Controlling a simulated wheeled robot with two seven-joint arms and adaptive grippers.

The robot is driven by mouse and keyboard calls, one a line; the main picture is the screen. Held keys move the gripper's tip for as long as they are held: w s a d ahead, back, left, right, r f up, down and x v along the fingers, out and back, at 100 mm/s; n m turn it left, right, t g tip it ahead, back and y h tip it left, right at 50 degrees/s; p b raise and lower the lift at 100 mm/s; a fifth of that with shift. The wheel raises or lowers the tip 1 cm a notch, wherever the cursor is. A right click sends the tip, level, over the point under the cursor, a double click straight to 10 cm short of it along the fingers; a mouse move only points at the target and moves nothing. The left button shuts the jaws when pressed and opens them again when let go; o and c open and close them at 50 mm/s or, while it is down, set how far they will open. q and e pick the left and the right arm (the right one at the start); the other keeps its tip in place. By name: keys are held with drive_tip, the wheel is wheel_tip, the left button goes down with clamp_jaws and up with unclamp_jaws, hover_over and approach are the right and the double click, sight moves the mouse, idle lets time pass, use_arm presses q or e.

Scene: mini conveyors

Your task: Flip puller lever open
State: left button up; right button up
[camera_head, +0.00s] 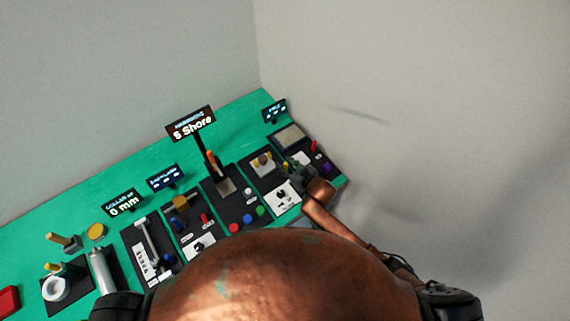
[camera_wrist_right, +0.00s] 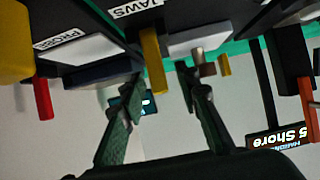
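The rightmost station, under the small sign (camera_head: 274,110), carries a red lever (camera_head: 313,146); which lever is the puller's I cannot tell for sure. My right gripper (camera_head: 297,172) is over the right end of the bench, beside the pale panels. In the right wrist view, which is upside down, my right gripper (camera_wrist_right: 158,88) has its two fingers well apart. A yellow bar (camera_wrist_right: 152,60) under a "JAWS" label shows between the fingers, with no clear contact. A red lever (camera_wrist_right: 42,98) is farther left, outside the fingers. My left gripper is not in view.
The green bench (camera_head: 60,205) holds a row of dark stations with knobs and levers. A tall "5 Shore" sign (camera_head: 190,123) stands mid-row. A white cylinder (camera_head: 101,270) and a red block (camera_head: 8,300) are at the left. Grey walls close off the back and right.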

drive_tip(key=v, duration=1.2)
idle(0.5)
